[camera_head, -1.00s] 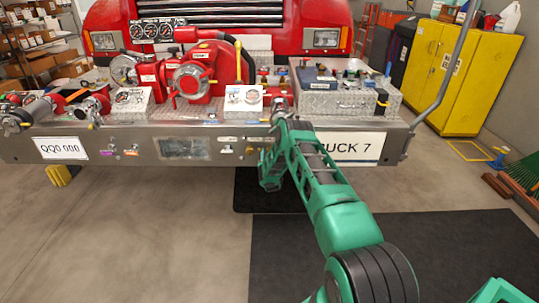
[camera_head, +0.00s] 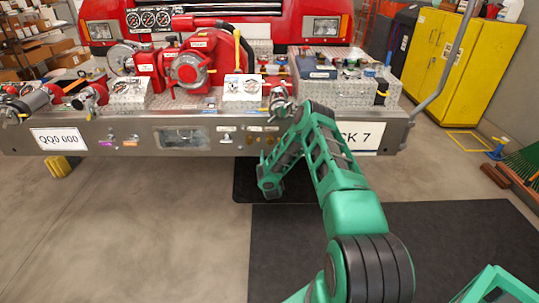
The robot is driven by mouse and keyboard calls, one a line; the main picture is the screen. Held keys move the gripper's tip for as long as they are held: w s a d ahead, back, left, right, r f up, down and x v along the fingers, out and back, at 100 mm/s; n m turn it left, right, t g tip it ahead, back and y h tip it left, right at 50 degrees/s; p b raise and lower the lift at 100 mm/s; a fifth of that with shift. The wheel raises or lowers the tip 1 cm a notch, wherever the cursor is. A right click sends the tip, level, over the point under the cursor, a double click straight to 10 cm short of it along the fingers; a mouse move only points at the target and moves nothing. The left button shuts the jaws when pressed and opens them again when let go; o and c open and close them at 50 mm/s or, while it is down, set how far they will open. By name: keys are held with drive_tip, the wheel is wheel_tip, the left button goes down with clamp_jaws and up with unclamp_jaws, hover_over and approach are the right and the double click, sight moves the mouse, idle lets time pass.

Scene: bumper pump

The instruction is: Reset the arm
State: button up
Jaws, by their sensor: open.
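My green arm rises from the bottom of the head view, bends in front of the bumper's right half, and folds down and to the left. My gripper (camera_head: 270,183) is at its far end, low in front of the bumper (camera_head: 210,140) and over the floor mat. Its fingers are small and hard to make out, and I see nothing held in it. The red pump (camera_head: 190,65) sits on the bumper to the upper left of my arm. My arm covers part of the "TRUCK 7" plate (camera_head: 362,137).
A diamond-plate box (camera_head: 340,92) with small items stands on the bumper at right. A grey bent rail (camera_head: 440,75) rises at the bumper's right end. A yellow cabinet (camera_head: 450,65) stands behind.

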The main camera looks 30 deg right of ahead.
idle(0.4)
drive_tip(key=w+a+r+g+y, duration=0.1)
drive_tip(key=a+r, duration=0.2)
drive_tip(key=r, duration=0.3)
drive_tip(key=w+a+r+n+g+y, duration=0.1)
drive_tip(key=a+r, duration=0.1)
drive_tip(key=r, duration=0.4)
drive_tip(key=a+r+g+y, duration=0.1)
drive_tip(key=a+r+y, duration=0.15)
drive_tip(key=r, duration=0.35)
drive_tip(key=s+a+r+n+g+y, duration=0.2)
drive_tip(key=s+a+r+g, duration=0.1)
drive_tip(key=s+a+r, duration=1.05)
drive_tip(key=s+a+r+n+g+y, duration=0.15)
drive_tip(key=s+a, duration=0.25)
drive_tip(key=s, duration=1)
drive_tip(key=s+a+r+g+y, duration=0.1)
drive_tip(key=s+a+r+g, duration=0.25)
drive_tip(key=s, duration=1.15)
drive_tip(key=s+d+f+m+g, duration=0.1)
drive_tip(key=s+d+m+g, duration=0.1)
drive_tip(key=s+d, duration=0.3)
drive_tip(key=s+d+f+m+g, duration=0.1)
drive_tip(key=s+d+m, duration=0.3)
drive_tip(key=s, duration=0.8)
drive_tip(key=shift+d+g, duration=0.75)
drive_tip(key=shift+g, duration=0.05)
